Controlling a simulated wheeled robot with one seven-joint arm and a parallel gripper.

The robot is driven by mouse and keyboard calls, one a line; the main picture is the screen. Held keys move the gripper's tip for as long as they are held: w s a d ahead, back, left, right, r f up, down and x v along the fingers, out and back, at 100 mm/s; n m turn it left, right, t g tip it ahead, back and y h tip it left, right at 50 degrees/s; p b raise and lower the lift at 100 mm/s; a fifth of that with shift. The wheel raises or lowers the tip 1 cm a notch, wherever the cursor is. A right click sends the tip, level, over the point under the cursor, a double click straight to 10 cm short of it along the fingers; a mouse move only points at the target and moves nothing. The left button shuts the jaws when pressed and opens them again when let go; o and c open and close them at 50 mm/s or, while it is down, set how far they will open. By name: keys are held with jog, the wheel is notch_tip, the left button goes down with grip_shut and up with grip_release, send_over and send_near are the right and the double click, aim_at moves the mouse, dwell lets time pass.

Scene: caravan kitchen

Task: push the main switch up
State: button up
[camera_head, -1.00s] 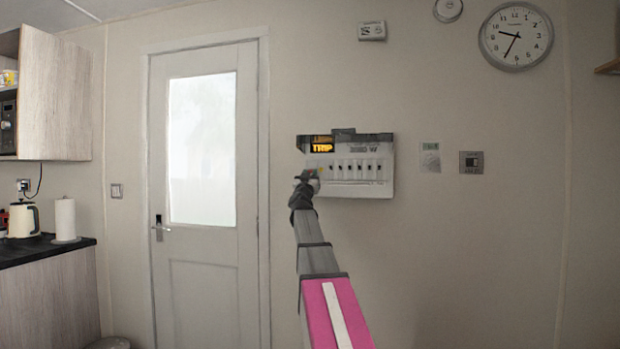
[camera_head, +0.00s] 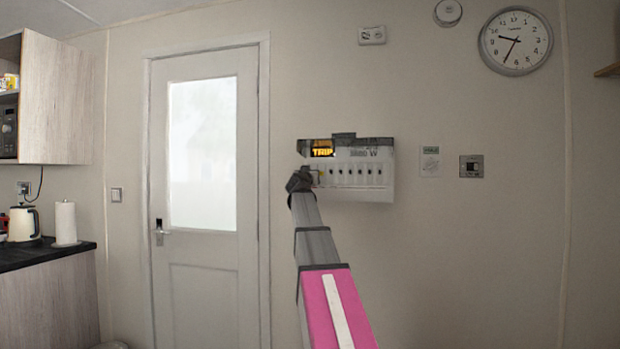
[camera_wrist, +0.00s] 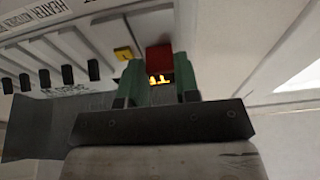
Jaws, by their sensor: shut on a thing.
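The fuse panel (camera_head: 350,192) is a white box on the wall with a row of small black switches and a lit amber display (camera_head: 322,149) reading TRIP. In the wrist view, the red main switch (camera_wrist: 159,57) stands at the end of the row, beside a yellow button (camera_wrist: 124,53). My gripper (camera_wrist: 160,72) has its green fingers on either side of the red switch, shut on it. Part of the lit display shows between the fingers. In the head view, my gripper (camera_head: 300,180) is at the panel's left end and hides the red switch.
A white door (camera_head: 205,250) with a frosted pane is left of the panel. A small wall control (camera_head: 471,166) and a notice (camera_head: 430,161) are to its right. A counter (camera_head: 45,255) with a kettle (camera_head: 24,223) is at far left. The wall below the panel is clear.

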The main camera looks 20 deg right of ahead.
jog(key=shift+w+d+r+g+y, duration=0.1)
jog(key=shift+r+g+y, duration=0.2)
jog(key=shift+g+y, duration=0.25)
jog(key=shift+w+a+r+g+y, duration=0.1)
jog(key=shift+r+g+y, duration=0.25)
jog(key=shift+g, duration=0.45)
jog(key=shift+d+r+g+y, duration=0.1)
jog(key=shift+r+g+y, duration=0.25)
jog(key=shift+g, duration=0.3)
jog(key=o, duration=0.9)
jog(key=v, duration=1)
jog(key=shift+s+r, duration=0.1)
jog(key=shift+s, duration=0.25)
